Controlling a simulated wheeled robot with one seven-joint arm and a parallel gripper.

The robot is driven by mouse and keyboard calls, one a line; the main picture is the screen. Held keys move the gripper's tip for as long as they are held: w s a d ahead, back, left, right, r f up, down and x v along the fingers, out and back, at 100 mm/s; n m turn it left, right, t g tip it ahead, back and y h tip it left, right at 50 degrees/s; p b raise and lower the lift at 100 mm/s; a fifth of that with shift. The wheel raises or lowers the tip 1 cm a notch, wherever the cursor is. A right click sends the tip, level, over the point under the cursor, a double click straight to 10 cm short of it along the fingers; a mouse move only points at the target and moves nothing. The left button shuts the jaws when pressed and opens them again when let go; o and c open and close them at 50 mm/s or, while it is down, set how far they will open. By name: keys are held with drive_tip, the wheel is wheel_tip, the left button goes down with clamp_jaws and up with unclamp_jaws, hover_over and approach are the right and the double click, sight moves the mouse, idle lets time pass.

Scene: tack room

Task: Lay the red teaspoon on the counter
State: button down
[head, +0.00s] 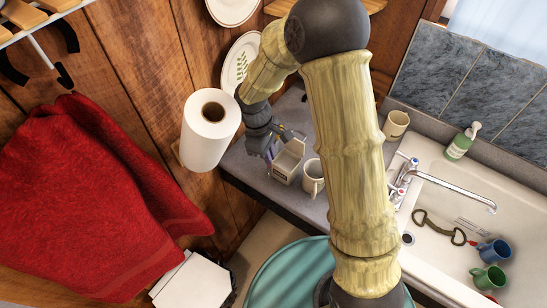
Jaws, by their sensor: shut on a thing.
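My gripper (266,152) is at the far end of my arm, over the back left part of the grey counter (300,203). It is just left of a pale carton-like holder (287,163) with utensil ends showing at its top. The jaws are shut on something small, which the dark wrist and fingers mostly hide. A bit of purple-blue shows by the fingertips; I cannot tell what it belongs to.
A white mug (313,178) stands right of the holder, and another mug (396,124) stands near the sink (440,185). A paper towel roll (210,130) hangs left of my gripper. A soap bottle (461,143) stands behind the sink. Some counter in front of the holder is bare.

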drive_tip(key=shift+f, duration=0.15)
drive_tip(key=x, duration=0.2)
drive_tip(key=p+x, duration=0.1)
drive_tip(key=shift+a, duration=0.25)
drive_tip(key=shift+w+f, duration=0.1)
drive_tip(key=shift+f, duration=0.45)
drive_tip(key=shift+f, duration=0.1)
drive_tip(key=shift+f, duration=0.1)
drive_tip(key=c, duration=1.5)
unclamp_jaws()
